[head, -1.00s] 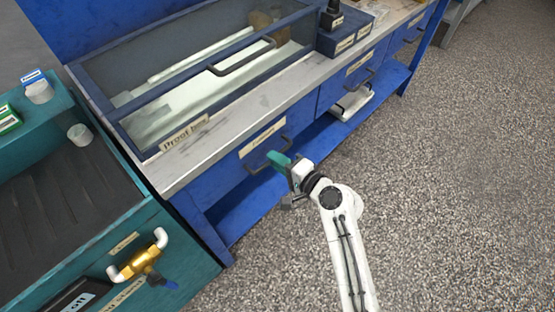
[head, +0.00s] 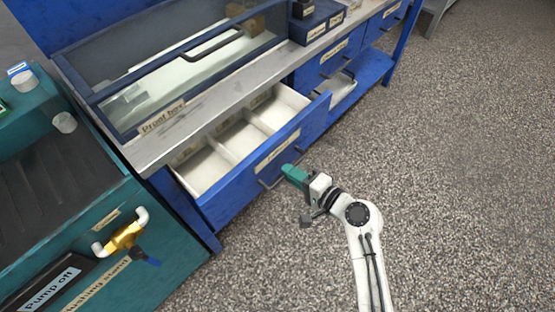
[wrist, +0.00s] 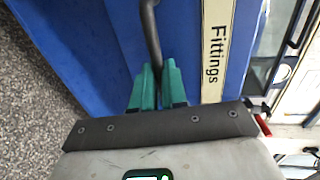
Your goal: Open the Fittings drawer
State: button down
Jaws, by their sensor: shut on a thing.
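The blue Fittings drawer (head: 232,190) under the workbench stands open in the head view, its white divided inside showing. Its dark bar handle (wrist: 149,28) shows in the wrist view beside the "Fittings" label (wrist: 216,45). My gripper (wrist: 157,82), with green fingers, is shut on that handle; it also shows in the head view (head: 291,173) at the drawer's front. The fingers hide part of the handle.
The bench top (head: 205,112) carries the closed Proof box (head: 165,70) above the drawer. A teal flushing stand (head: 140,265) with a brass valve (head: 124,238) is at the left. Speckled floor to the right is clear.

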jog(key=f+v, duration=0.2)
jog(key=v, duration=0.8)
jog(key=shift+s+d+p, duration=0.15)
jog(key=shift+s+p, duration=0.05)
jog(key=shift+p, duration=0.15)
jog(key=shift+f, duration=0.1)
jog(key=c, duration=1.2)
grip_release()
jog(key=shift+o, duration=0.2)
jog(key=shift+d, duration=0.1)
jog(key=v, duration=1)
jog(key=shift+s+d, duration=0.15)
jog(key=shift+d, duration=0.1)
jog(key=shift+p, duration=0.3)
